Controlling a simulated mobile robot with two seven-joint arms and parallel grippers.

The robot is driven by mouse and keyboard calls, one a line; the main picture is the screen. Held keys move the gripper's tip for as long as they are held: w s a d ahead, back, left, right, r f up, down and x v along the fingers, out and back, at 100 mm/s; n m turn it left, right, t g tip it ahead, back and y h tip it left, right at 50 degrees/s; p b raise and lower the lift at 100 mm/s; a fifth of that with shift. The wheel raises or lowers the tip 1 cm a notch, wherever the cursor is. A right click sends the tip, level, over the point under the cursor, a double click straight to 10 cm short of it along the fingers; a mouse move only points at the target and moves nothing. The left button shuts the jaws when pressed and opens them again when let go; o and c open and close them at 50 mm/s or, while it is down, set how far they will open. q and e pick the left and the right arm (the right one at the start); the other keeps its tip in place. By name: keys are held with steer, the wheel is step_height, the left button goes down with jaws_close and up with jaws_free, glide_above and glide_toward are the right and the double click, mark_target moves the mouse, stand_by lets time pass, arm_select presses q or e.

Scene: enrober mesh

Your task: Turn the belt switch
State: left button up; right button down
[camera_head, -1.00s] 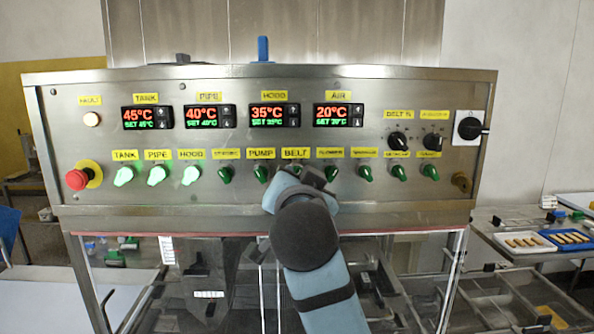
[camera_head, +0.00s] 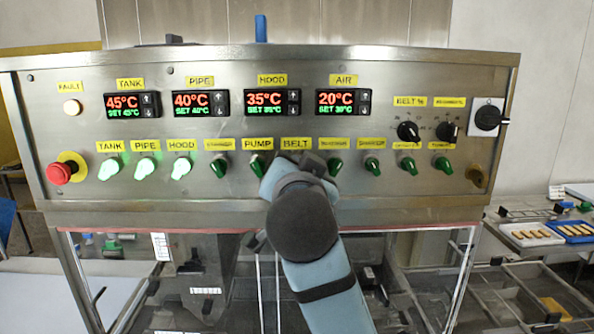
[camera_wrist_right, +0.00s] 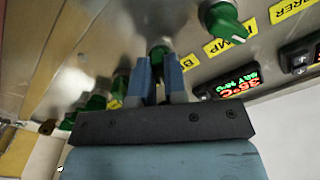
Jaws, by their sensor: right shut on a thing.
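The belt switch is a green knob (camera_wrist_right: 158,52) on the steel control panel (camera_head: 240,190), below the yellow BELT label (camera_head: 296,143). In the head view my right wrist and gripper cover it. In the right wrist view my right gripper (camera_wrist_right: 160,72) has its two blue-grey fingers on either side of this knob and is shut on it. The knob's exact turn angle is hard to tell. The pump switch (camera_head: 257,166) is beside it on the left, apart from the gripper. My left gripper is not in view.
Lit heater knobs (camera_head: 145,168) and a red emergency button (camera_head: 60,173) sit at the panel's left. More green knobs (camera_head: 335,167) stand close on the right. Black dials (camera_head: 408,131) and a black rotary switch (camera_head: 487,117) are further right.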

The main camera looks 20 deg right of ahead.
steer(key=shift+n, duration=0.3)
steer(key=n, duration=1.1)
steer(key=shift+r, duration=0.1)
steer(key=shift+n, duration=0.3)
stand_by(0.4)
steer(key=c, duration=1.2)
jaws_free()
steer(key=shift+w, duration=0.1)
steer(key=shift+o, duration=0.2)
